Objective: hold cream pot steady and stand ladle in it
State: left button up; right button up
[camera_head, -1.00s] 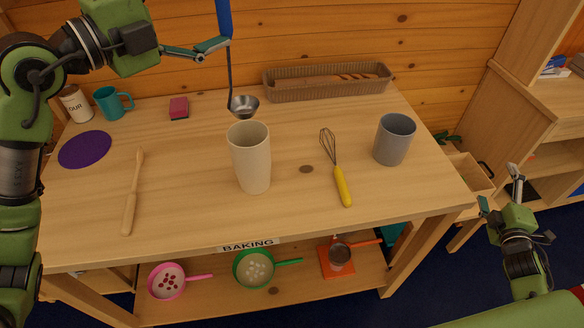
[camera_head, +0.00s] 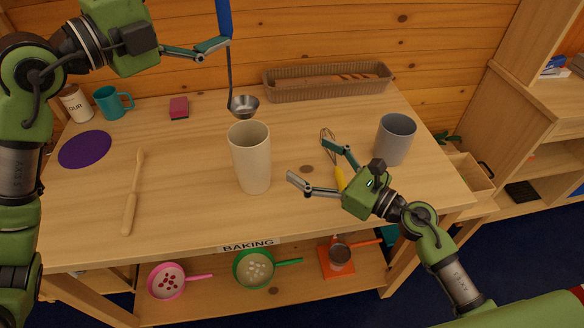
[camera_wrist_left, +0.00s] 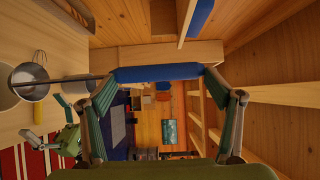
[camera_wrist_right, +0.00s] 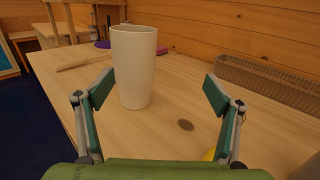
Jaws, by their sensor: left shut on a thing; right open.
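The cream pot (camera_head: 252,160) stands upright on the table, empty as far as I see. It also shows in the right wrist view (camera_wrist_right: 133,70), ahead of the open fingers. The ladle (camera_head: 244,105) hangs bowl down behind the pot, its blue handle (camera_head: 224,18) held in my left gripper (camera_head: 228,44). In the left wrist view the blue handle (camera_wrist_left: 158,72) lies across between the fingers, with the bowl (camera_wrist_left: 25,78) at the left. My right gripper (camera_head: 308,164) is open, to the right of the pot and apart from it, its fingers pointing toward the pot.
A whisk (camera_head: 328,140) lies partly under my right gripper, near a grey pot (camera_head: 394,139). A wooden spoon (camera_head: 131,200) and purple mat (camera_head: 85,149) lie at left. A teal mug (camera_head: 111,103), red sponge (camera_head: 179,108) and long basket (camera_head: 320,92) stand along the back.

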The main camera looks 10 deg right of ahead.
jog(key=g+y, duration=0.1)
send_near(237, 141)
jog(key=shift+n, duration=0.4)
jog(key=x, duration=0.6)
jog(key=shift+c, duration=0.3)
jog(key=shift+s, duration=0.1)
jog(key=c, duration=1.3)
jog(key=shift+o, duration=0.2)
